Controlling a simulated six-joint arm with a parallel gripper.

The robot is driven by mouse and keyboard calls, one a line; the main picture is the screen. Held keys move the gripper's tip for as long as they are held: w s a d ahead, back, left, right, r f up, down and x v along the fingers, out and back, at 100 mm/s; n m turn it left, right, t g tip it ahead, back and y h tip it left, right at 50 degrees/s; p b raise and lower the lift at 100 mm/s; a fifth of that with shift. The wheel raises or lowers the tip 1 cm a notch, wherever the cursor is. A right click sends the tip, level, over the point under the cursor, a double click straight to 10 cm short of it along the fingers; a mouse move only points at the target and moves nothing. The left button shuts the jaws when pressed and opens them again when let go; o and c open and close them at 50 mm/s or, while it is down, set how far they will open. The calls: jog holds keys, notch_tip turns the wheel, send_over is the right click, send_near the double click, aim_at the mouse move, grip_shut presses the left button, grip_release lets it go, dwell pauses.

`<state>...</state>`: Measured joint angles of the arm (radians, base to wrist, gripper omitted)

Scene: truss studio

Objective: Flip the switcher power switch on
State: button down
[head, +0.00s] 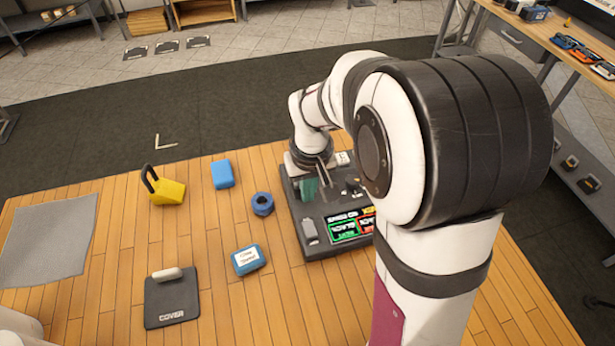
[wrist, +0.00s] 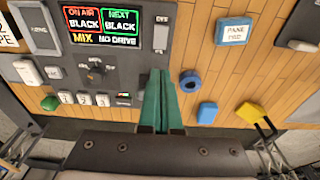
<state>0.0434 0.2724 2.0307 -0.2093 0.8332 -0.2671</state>
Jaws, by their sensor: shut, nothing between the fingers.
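The switcher (head: 322,247) is a dark console on the wooden table; it also shows in the wrist view (wrist: 130,65). Its lit screens (wrist: 102,25) read ON AIR BLACK, NEXT BLACK and MIX NO DRIVE. A pale grey block-like control (wrist: 161,34) stands beside the screens. A small dark control with a green mark (wrist: 124,96) lies near the numbered white buttons (wrist: 84,98).
A blue ring (head: 262,204), a blue block (head: 222,174), a labelled blue box (head: 249,260) and a yellow block with black handle (head: 166,187) lie beside the console. A dark COVER plate (head: 172,310) and grey mat (head: 47,240) lie farther left. Bare wood separates them.

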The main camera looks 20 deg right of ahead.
jog(key=r, duration=0.4)
jog(key=shift+w+r, duration=0.1)
jog(key=shift+w, duration=0.15)
jog(key=s+a+r+m+y, duration=0.1)
jog(key=s+a+m, duration=0.1)
jog(key=s, duration=1)
jog(key=s+a+r+m+g, duration=0.1)
jog(key=s+a+m, duration=0.2)
jog(key=s, duration=0.9)
jog(key=shift+r+m+g+y, duration=0.15)
jog(key=shift+m+g+y, duration=0.15)
jog(key=shift+y, duration=0.1)
